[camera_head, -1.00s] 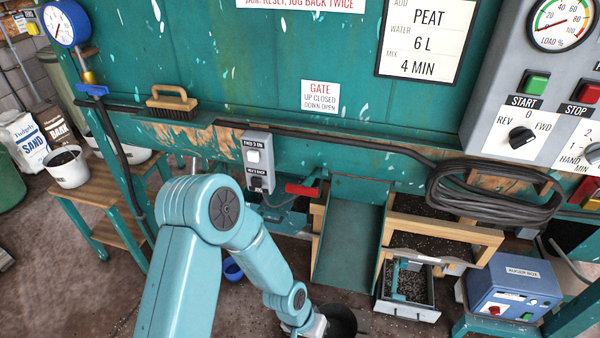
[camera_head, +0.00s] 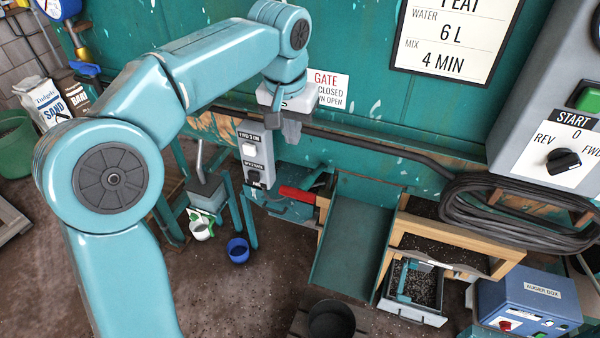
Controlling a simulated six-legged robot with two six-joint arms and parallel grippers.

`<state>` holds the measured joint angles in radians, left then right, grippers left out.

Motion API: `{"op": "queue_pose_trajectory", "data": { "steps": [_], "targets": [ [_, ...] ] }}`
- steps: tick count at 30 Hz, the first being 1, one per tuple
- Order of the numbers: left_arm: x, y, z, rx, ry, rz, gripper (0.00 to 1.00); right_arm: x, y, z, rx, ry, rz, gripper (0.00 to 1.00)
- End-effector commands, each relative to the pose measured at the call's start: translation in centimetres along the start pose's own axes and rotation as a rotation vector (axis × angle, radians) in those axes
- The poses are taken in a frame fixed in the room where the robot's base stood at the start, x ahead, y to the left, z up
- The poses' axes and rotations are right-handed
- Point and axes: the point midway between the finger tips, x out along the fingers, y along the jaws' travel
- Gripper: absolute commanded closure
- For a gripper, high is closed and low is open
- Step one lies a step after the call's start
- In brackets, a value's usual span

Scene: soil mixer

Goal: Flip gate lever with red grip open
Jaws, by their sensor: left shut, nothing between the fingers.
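The gate lever's red grip (camera_head: 297,194) sits low on the machine front, left of the chute (camera_head: 352,240). It lies close to level, tilting slightly down to the right. The gate sign (camera_head: 330,88), partly hidden by my left arm, has "CLOSED" and "OPEN" lines showing. My left gripper (camera_head: 284,130) points down in front of the teal panel, above the red grip and apart from it. It is shut and empty. My right gripper is out of view.
A grey switch box (camera_head: 255,152) hangs just left of and below my left gripper. A coiled black hose (camera_head: 510,215) hangs at the right. A wooden-framed sieve and a drawer (camera_head: 415,290) of soil stand right of the chute. A dark pot (camera_head: 331,320) stands below.

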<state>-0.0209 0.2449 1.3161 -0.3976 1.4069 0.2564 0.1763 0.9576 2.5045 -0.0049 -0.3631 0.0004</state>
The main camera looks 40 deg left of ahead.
Motion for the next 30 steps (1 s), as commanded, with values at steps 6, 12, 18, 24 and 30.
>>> {"op": "queue_pose_trajectory", "data": {
  "steps": [6, 12, 18, 24, 30],
  "targets": [
    [-0.2, -0.1, 0.5, 0.000, 0.000, 0.000, 1.00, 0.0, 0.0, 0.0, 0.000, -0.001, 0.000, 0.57],
    [0.5, 0.0, 0.7, 0.000, -0.001, 0.000, 1.00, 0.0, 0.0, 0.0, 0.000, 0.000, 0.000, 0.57],
    [4.0, 0.1, 0.6, 0.001, -0.005, -0.001, 1.00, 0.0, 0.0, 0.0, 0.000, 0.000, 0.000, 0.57],
    [8.3, 0.1, 0.5, 0.000, -0.006, 0.000, 1.00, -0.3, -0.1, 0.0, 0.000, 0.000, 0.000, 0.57],
    [11.7, 0.2, 1.1, 0.002, -0.004, 0.000, 1.00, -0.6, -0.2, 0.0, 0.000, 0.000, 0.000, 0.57]
  ]
}}
